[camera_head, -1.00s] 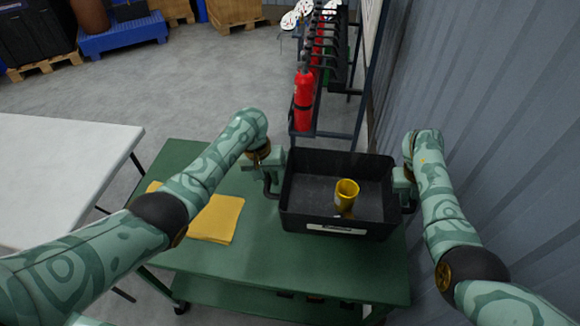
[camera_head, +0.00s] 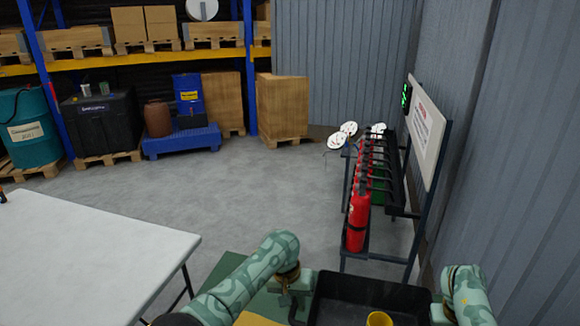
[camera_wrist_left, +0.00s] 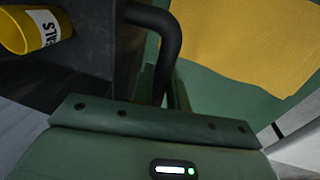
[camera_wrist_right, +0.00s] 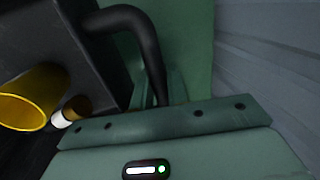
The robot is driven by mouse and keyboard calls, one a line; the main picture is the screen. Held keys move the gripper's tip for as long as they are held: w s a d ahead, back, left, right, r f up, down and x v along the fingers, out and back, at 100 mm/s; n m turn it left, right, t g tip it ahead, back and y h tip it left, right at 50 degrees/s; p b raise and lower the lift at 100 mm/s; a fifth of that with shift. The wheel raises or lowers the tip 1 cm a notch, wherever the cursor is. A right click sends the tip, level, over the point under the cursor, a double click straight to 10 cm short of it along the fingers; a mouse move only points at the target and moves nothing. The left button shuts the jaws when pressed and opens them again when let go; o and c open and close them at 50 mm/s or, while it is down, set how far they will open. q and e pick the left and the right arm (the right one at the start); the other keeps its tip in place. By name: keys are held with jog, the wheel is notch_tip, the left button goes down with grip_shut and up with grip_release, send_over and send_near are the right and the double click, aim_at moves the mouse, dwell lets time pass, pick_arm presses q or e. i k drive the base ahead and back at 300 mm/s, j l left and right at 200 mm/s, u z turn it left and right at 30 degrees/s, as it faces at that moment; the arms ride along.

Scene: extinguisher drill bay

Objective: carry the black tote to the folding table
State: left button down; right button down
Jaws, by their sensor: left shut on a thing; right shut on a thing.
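The black tote (camera_head: 335,284) is at the bottom of the head view, its lower part cut off by the frame. A yellow cup (camera_head: 379,319) is inside; the left wrist view shows lettering on it. The right wrist view shows a small brown and white item (camera_wrist_right: 70,112) beside the cup. My left gripper (camera_head: 297,303) is shut on the tote's left handle (camera_wrist_left: 168,45). My right gripper (camera_head: 438,312) is shut on its right handle (camera_wrist_right: 140,28). The white folding table (camera_head: 90,260) is at the lower left, apart from the tote.
A green cart (camera_head: 232,266) is under the tote, with a yellow cloth (camera_wrist_left: 245,40) on it. A rack of red extinguishers (camera_head: 357,220) stands just beyond the tote. A corrugated wall (camera_head: 520,170) is close on the right. Grey floor (camera_head: 260,185) is open beyond the table.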

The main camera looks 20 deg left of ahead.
aim_at(66, 268)
jog(key=j, duration=1.8)
jog(key=k+j, duration=0.15)
jog(key=j, duration=3.5)
